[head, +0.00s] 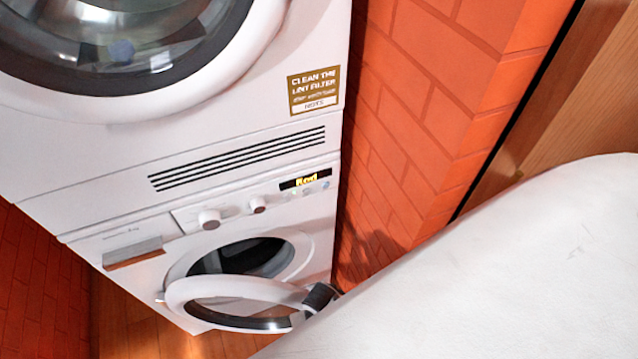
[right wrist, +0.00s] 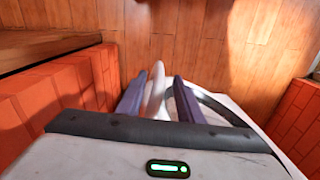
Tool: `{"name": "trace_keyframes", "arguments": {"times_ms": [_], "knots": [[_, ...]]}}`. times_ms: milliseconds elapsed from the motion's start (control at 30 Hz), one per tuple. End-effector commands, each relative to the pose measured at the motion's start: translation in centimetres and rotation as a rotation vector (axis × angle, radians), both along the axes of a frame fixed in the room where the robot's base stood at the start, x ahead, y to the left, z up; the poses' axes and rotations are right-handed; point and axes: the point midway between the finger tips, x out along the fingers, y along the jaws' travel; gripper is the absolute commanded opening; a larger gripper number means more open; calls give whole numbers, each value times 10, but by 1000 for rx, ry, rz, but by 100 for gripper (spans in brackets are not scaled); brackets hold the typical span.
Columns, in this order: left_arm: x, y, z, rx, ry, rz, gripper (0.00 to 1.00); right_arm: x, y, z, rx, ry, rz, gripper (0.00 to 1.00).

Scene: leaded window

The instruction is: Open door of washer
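The washer (head: 140,255) is the lower white machine of a stack in the head view. Its round door (head: 185,292) stands ajar, swung out from the dark drum opening (head: 240,257). My right gripper (head: 318,298) is at the right edge of the door, partly hidden by my arm. In the right wrist view, the two fingers of my right gripper (right wrist: 159,80) are apart. The white door rim (right wrist: 156,92) runs between them, with a visible gap on the right finger's side. My left gripper is not in view.
A dryer (head: 170,150) with a round glass door sits on top of the washer. An orange brick wall (head: 430,110) stands close on the right, with a wooden panel (head: 580,100) beyond it. The wooden floor (right wrist: 225,40) in front looks clear.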

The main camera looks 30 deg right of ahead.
Motion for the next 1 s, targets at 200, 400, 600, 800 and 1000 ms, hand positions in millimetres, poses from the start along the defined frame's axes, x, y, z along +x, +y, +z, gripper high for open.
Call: {"name": "trace_keyframes", "arguments": {"times_ms": [200, 400, 600, 800, 1000], "knots": [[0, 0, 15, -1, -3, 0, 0, 0, -1, 41, 0, -3, 0, 33], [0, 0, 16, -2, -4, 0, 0, 0, -1, 55, -1, -2, 1, 33], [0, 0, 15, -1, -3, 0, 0, 0, -2, 57, 0, -1, 1, 33], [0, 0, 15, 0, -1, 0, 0, -1, -1, 57, 5, -12, 7, 16], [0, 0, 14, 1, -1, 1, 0, -3, -1, 72, 74, -211, 118, 0]]}}
